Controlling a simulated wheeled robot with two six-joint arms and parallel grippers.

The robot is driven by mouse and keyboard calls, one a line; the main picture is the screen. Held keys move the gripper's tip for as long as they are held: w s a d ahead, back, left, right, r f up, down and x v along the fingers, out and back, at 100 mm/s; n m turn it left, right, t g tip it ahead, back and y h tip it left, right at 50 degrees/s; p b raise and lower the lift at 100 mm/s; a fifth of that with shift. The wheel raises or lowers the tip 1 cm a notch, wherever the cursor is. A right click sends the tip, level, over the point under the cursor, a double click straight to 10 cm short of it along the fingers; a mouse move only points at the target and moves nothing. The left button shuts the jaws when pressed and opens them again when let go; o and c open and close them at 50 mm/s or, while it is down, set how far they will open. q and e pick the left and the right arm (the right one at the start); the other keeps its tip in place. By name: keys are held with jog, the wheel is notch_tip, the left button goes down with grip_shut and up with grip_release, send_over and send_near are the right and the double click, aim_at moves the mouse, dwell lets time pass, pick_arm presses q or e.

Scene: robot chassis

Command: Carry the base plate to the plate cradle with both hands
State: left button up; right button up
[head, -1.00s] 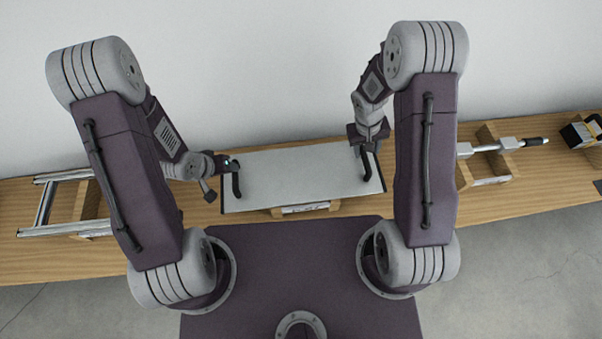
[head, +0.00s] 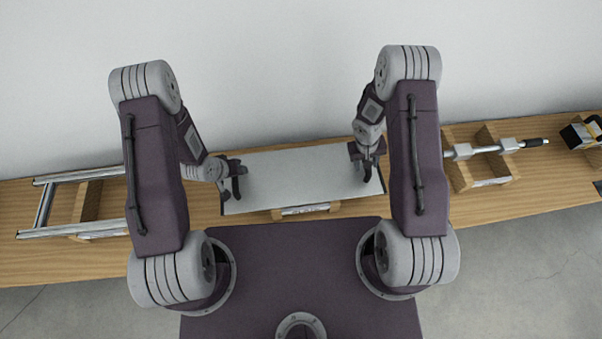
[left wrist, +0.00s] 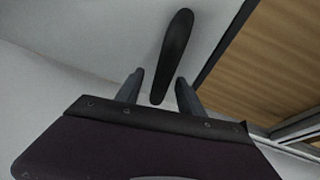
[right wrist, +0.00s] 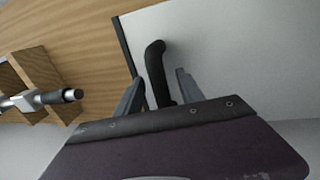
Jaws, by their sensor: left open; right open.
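The base plate (head: 300,173) is a flat pale grey panel lying on a wooden support on the bench, with a black handle near each end. My left gripper (head: 240,178) is at the plate's left end. In the left wrist view its open fingers (left wrist: 158,88) stand on either side of the left black handle (left wrist: 174,55). My right gripper (head: 362,160) is at the right end. In the right wrist view its open fingers (right wrist: 160,90) stand on either side of the right black handle (right wrist: 156,68). I cannot make out which support is the plate cradle.
A metal rail frame (head: 75,233) lies on a wooden support at the bench's left. A metal shaft (head: 485,150) rests in a wooden holder (head: 460,172) to the right of the plate. A white wall stands behind the bench.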

pick_arm(q)
grip_shut()
pick_arm(e)
grip_shut()
pick_arm(q)
jog(key=shift+w+r, duration=0.1)
pick_arm(e)
jog(key=shift+r, duration=0.1)
dwell(0.9)
